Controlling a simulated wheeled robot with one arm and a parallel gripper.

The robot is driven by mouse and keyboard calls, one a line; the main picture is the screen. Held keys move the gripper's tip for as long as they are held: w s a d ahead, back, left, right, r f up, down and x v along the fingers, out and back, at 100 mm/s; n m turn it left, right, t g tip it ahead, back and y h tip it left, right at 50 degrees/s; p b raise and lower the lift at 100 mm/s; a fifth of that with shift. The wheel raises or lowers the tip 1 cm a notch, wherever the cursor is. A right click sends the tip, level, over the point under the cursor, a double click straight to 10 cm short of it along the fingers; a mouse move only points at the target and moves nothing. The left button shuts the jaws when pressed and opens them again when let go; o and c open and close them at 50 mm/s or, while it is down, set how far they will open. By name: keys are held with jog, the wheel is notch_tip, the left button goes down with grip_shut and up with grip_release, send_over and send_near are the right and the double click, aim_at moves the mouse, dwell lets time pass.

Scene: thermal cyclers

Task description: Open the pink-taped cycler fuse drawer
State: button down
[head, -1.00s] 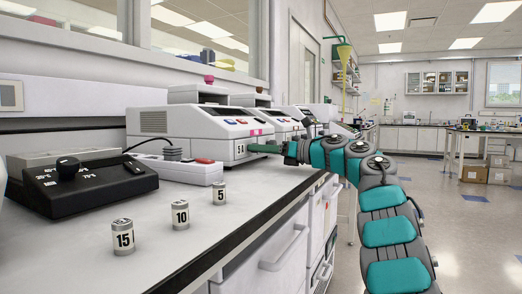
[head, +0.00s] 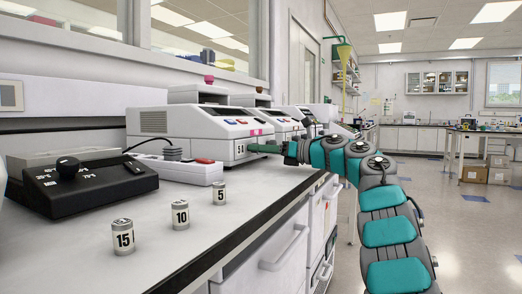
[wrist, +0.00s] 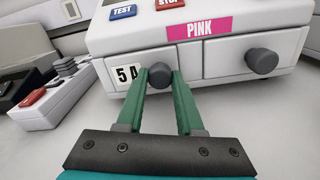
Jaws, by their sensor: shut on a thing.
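The pink-taped cycler (head: 218,128) is the nearest white machine on the bench. In the wrist view its front (wrist: 230,28) carries a pink label reading PINK (wrist: 199,28). Below the label are two drawer fronts, each with a dark round knob. The left drawer (wrist: 185,55) bears a "5A" tag (wrist: 126,74); the right drawer (wrist: 285,52) has its own knob (wrist: 262,60). My gripper (wrist: 163,78) is shut on the left drawer's knob (wrist: 160,74), a green finger on each side. Both drawers look flush with the front. In the head view my gripper (head: 266,149) reaches the cycler's front.
Three small cylinders marked 15 (head: 123,237), 10 (head: 180,215) and 5 (head: 219,193) stand on the bench. A white strip with a red switch (head: 195,172) and a black control box (head: 80,185) lie left of the cycler. More cyclers (head: 281,118) stand behind.

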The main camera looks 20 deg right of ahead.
jog(key=b+v, duration=0.3)
jog(key=v, duration=0.8)
jog(key=shift+s+d+b, duration=0.1)
jog(key=shift+d+b, duration=0.05)
jog(key=shift+b, duration=0.15)
jog(key=c, duration=0.5)
grip_release()
jog(key=shift+c, duration=0.2)
jog(key=v, duration=0.7)
jog(key=shift+s+d, duration=0.25)
jog(key=shift+s, duration=0.05)
